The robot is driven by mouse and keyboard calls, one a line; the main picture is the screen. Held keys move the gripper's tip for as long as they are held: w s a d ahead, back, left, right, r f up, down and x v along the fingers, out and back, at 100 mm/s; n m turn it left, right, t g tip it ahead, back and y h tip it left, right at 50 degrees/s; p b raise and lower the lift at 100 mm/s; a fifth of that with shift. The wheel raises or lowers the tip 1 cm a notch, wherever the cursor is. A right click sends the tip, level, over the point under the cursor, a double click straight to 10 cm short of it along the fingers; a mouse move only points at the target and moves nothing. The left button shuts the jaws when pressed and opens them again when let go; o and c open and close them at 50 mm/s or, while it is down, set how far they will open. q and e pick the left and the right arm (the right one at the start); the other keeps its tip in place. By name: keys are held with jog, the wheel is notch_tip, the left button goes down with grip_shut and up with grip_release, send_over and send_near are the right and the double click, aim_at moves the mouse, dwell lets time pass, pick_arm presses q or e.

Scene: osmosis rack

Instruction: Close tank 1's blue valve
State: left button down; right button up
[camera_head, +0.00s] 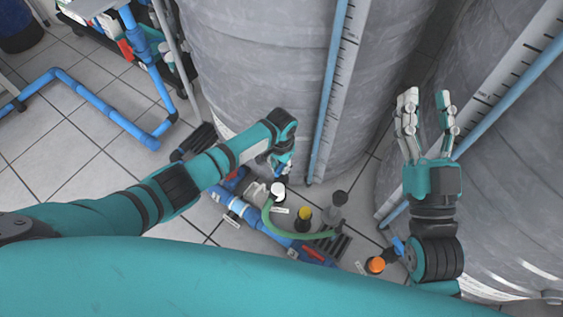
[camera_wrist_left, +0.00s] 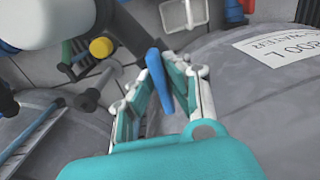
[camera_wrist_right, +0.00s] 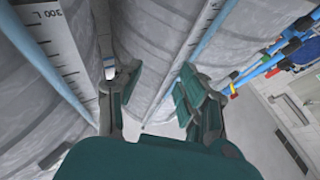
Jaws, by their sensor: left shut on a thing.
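A blue valve handle (camera_wrist_left: 158,80) shows between the fingers of my left gripper (camera_wrist_left: 163,98) in the left wrist view. It is a flat lever, tilted in the picture. The left gripper (camera_head: 282,165) is shut on it, low beside the base of the large grey tank (camera_head: 265,75) in the head view. The gripper and arm hide most of the valve there. I cannot read a tank number. My right gripper (camera_head: 427,105) is open and empty, raised in front of the second grey tank (camera_head: 515,160).
Blue pipes (camera_head: 237,208), a green hose (camera_head: 268,222), a white cap (camera_head: 278,190), a yellow cap (camera_head: 304,214) and an orange cap (camera_head: 376,265) crowd the floor near the tanks. A blue pipe frame (camera_head: 100,108) stands on the left. Tiled floor (camera_head: 60,160) is open there.

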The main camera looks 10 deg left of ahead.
pick_arm(q)
jog(key=m+p, duration=0.1)
jog(key=m, duration=0.1)
jog(key=shift+a+r+m, duration=0.1)
jog(key=shift+r+m, duration=0.05)
jog(key=shift+m, duration=0.25)
jog(key=m+p, duration=0.1)
jog(key=m, duration=0.2)
jog(key=shift+w+m, duration=0.1)
jog(key=shift+m, duration=0.2)
jog(key=m, duration=0.2)
jog(key=shift+w+a+m+p, duration=0.1)
jog(key=shift+m+p, duration=0.2)
jog(key=shift+m, duration=0.8)
jog(key=shift+w+m, duration=0.1)
jog(key=shift+m, duration=0.9)
pick_arm(e)
notch_tip(320, 180, down, 13)
jog(key=d+g+h, duration=0.1)
jog(key=g+h, duration=0.2)
jog(key=g, duration=0.5)
jog(key=shift+w+d+r, duration=0.2)
jog(key=shift+w+d, duration=0.05)
jog(key=shift+d, duration=0.15)
pick_arm(q)
jog(key=c, duration=1.3)
grip_release()
jog(key=shift+c, duration=0.2)
